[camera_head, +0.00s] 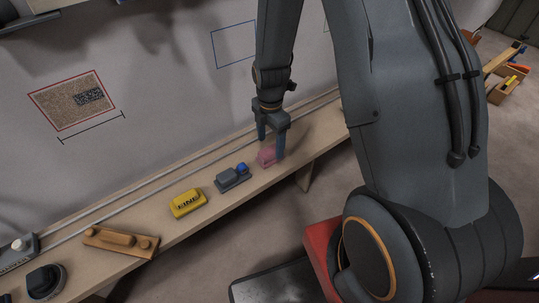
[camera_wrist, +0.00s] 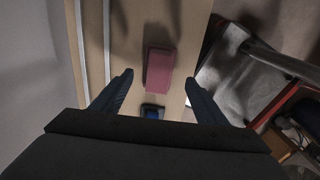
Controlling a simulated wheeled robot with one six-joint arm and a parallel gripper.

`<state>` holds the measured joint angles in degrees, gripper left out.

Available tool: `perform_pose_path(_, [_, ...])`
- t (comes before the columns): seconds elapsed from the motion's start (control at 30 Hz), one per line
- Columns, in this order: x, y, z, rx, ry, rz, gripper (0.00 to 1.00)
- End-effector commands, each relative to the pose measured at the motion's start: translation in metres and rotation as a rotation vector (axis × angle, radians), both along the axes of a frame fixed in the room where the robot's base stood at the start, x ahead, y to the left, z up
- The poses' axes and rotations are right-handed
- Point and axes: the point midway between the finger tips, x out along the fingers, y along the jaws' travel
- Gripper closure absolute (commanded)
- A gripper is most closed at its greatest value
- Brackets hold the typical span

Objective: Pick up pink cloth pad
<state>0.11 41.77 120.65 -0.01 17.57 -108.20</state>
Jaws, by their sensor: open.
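The pink cloth pad (camera_head: 266,156) lies on the long wooden bench in the head view, partly hidden by my gripper's fingers. In the wrist view the pink cloth pad (camera_wrist: 160,69) is a dull pink block, ahead of and between the two fingers. My gripper (camera_head: 271,146) points down over the pad, with its fingers apart. In the wrist view my gripper (camera_wrist: 157,84) is open, with one finger left and one right of the pad, and nothing is held. Whether the fingers touch the pad I cannot tell.
The narrow bench (camera_head: 150,226) has rails along its wall side. A grey block with a blue knob (camera_head: 232,177) stands next to the pad, then a yellow block (camera_head: 187,203), a wooden sanding block (camera_head: 120,242) and dark tools (camera_head: 44,281). Wooden trays (camera_head: 508,88) stand far right.

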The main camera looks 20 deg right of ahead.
Motion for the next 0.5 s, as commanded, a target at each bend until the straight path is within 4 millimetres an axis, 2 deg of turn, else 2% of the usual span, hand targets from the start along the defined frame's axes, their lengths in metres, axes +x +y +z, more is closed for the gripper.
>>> perform_pose_path(0.3, [0.001,0.001,-0.037,0.000,0.003,-0.001,0.33])
perform_pose_path(0.5, [0.002,0.001,-0.049,0.000,0.000,-0.002,0.33])
